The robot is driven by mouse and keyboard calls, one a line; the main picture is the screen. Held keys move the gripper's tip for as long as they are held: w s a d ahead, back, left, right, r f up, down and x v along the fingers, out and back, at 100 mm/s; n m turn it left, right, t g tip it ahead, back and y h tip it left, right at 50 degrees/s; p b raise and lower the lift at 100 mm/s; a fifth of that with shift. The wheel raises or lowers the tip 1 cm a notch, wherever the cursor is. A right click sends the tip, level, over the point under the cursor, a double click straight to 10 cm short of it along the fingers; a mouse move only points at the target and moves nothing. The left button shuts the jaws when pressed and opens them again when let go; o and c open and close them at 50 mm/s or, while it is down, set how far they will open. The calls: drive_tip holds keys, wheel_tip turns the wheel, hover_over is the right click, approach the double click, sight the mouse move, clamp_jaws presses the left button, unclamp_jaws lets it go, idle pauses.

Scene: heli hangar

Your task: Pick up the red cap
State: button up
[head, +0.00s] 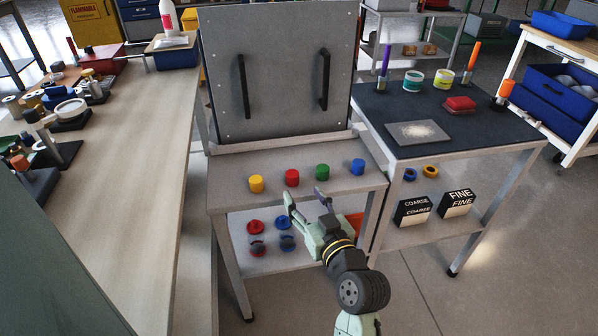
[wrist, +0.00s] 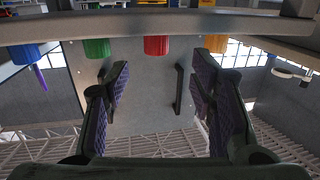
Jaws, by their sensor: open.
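The red cap (head: 292,177) stands upright on the front ledge of the grey stand (head: 225,188), between a yellow cap (head: 256,184) and a green cap (head: 322,172). My gripper (head: 305,199) is open and empty, in front of the ledge near the red and green caps. In the wrist view, which looks upside down, the red cap (wrist: 157,45) shows ahead of and between the two spread fingers (wrist: 158,85), apart from both. The green cap (wrist: 97,48) is to its left and the yellow cap (wrist: 217,43) to its right.
A blue cap (head: 358,167) stands at the ledge's right end. A grey panel with two black handles (head: 283,75) rises behind the caps. Red and blue round parts (head: 284,224) lie on the shelf below. A dark-topped table (head: 450,115) stands right, a long bench (head: 150,150) left.

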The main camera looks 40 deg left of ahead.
sight(295, 178)
drive_tip(key=x, duration=0.2)
drive_tip(key=shift+w+a+r, duration=0.1)
drive_tip(key=shift+w+a, duration=0.05)
drive_tip(key=shift+a, duration=0.25)
drive_tip(key=x, duration=0.1)
drive_tip(key=p+x, duration=0.1)
drive_tip(key=x, duration=0.1)
drive_tip(key=p+x, duration=0.1)
drive_tip(key=shift+w+r, duration=0.25)
drive_tip(key=shift+w, duration=0.1)
drive_tip(key=shift+w+a+f, duration=0.1)
drive_tip(key=shift+w+a, duration=0.1)
drive_tip(key=shift+a, duration=0.15)
drive_tip(key=c, duration=1)
